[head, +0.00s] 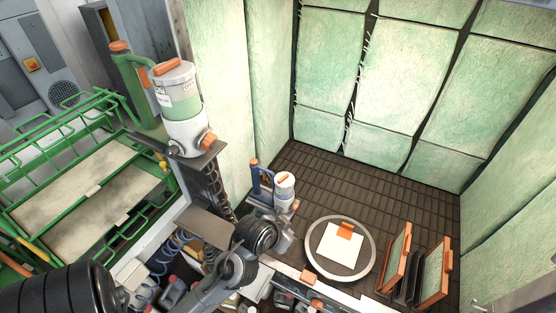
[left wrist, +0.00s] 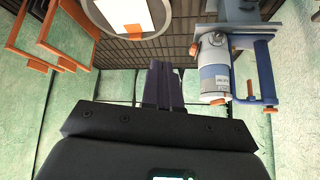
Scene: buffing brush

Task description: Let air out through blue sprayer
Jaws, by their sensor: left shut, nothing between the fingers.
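The blue sprayer (head: 285,186) has a grey-white body, an orange marking on top and a blue handle. In the head view it stands at the left side of the dark tiled booth floor. In the left wrist view the blue sprayer (left wrist: 215,70) is at the upper right, with its handle to the right of its body. My left gripper (left wrist: 163,85) is shut and empty, with its dark fingers apart from the sprayer, to its left in that view. In the head view my left arm's wrist is just below the sprayer, and its fingertips cannot be made out. My right gripper is not in view.
A larger green sprayer (head: 178,95) stands on a ledge at upper left. A round plate (head: 313,262) with a white square lies right of my wrist. Orange-edged frames (head: 435,270) stand at lower right. A green rack (head: 60,145) is at left.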

